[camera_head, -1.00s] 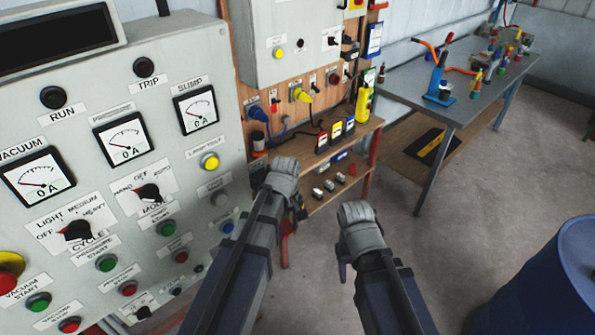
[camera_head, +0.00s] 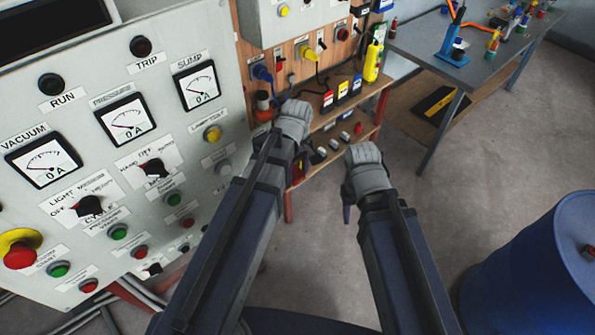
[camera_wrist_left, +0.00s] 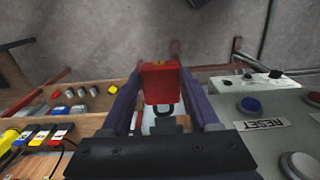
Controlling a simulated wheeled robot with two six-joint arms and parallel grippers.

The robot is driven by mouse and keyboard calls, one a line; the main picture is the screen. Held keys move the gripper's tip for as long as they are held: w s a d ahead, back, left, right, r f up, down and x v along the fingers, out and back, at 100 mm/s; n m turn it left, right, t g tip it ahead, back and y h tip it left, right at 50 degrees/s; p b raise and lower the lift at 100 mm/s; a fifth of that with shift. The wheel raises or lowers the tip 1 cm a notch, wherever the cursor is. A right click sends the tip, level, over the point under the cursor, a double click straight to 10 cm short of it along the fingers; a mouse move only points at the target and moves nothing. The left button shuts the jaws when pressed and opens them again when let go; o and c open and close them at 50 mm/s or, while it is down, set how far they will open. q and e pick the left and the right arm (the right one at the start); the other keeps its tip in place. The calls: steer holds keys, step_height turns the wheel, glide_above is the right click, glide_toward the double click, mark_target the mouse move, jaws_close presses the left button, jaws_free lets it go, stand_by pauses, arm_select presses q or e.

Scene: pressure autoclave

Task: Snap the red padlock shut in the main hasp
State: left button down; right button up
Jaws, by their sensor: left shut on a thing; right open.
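The red padlock (camera_wrist_left: 162,82) shows in the left wrist view, between the two fingers of my left gripper (camera_wrist_left: 165,95). The gripper is shut on it. The padlock's dark shackle shows below its red body, on the side towards the wrist. My right gripper (camera_head: 358,180) is to the right over the floor, with a finger pointing down, open and empty. I cannot make out the main hasp in either view.
The grey control panel (camera_head: 110,90) fills the left, with buttons and dials. The wooden shelf (camera_head: 340,155) holds several small padlock-like items. A workbench (camera_head: 440,60) stands at the back right and a blue drum (camera_head: 535,270) at the lower right. The floor between is clear.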

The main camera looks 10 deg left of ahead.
arm_select(q)
steer(key=shift+w+a, duration=0.85)
steer(key=shift+a, duration=0.25)
steer(key=shift+w+a, duration=0.85)
steer(key=shift+a, duration=0.25)
steer(key=shift+w+a+r, duration=0.1)
steer(key=shift+w+a, duration=0.7)
steer(key=shift+a, duration=0.25)
steer(key=shift+w+a, duration=0.8)
steer(key=shift+a, duration=0.2)
stand_by(0.9)
steer(key=shift+c, duration=0.2)
jaws_free()
step_height(320, 180, up, 8)
steer(key=p, duration=0.8)
